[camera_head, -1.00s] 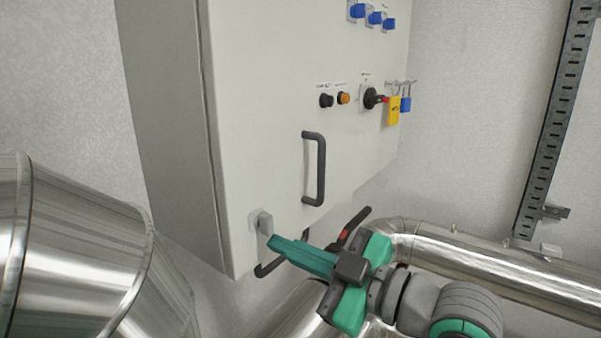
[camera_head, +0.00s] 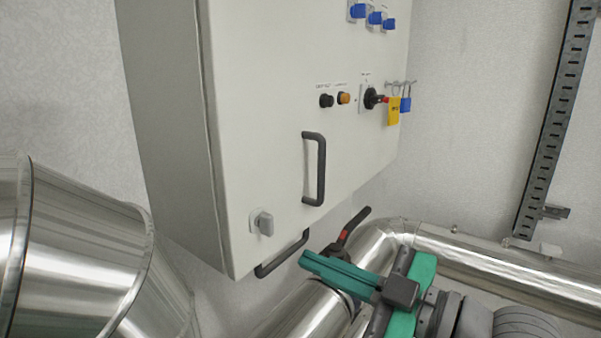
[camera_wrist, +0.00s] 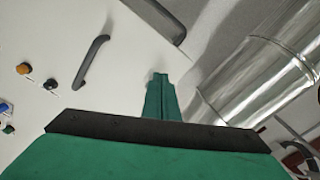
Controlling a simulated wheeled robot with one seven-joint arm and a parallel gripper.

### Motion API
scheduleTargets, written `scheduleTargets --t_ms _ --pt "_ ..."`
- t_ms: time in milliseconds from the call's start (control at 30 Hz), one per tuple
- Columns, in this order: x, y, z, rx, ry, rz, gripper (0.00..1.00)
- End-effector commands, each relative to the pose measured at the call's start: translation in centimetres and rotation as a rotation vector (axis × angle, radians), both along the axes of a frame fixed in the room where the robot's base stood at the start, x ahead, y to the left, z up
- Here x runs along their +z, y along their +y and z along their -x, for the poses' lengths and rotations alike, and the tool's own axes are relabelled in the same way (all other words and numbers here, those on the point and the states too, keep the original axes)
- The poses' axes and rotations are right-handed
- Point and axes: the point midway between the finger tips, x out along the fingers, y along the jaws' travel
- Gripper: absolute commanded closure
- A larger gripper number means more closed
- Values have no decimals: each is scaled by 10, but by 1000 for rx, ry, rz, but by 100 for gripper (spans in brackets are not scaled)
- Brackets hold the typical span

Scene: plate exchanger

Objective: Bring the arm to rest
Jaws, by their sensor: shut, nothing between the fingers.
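My gripper (camera_head: 306,259) is at the lower middle of the head view, in front of the pipes and just right of the cabinet's lower edge. Its green fingers are together and hold nothing. In the wrist view the closed fingers (camera_wrist: 160,80) point toward the cabinet's pale door. The gripper touches nothing that I can see. The cabinet (camera_head: 270,130) has a dark vertical door handle (camera_head: 320,170) and a grey latch knob (camera_head: 262,223). A second dark handle (camera_head: 282,256) sits at its bottom edge.
A large metal-clad vessel (camera_head: 75,250) stands at the left. Shiny pipes (camera_head: 480,260) run behind and below my gripper, with a red-and-black lever (camera_head: 352,226) close by. A yellow tag (camera_head: 394,110) and blue padlock (camera_head: 406,104) hang by the rotary switch (camera_head: 371,98). The right wall is mostly bare.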

Motion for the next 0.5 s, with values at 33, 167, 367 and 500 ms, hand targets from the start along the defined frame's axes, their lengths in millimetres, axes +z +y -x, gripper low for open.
scheduleTargets --t_ms 33,167,367,500 --pt "0 0 1 0 0 0 100" --pt "0 0 0 1 0 0 100" --pt "-4 0 -3 -7 9 -24 100" --pt "-20 -1 -18 -44 43 -128 100"
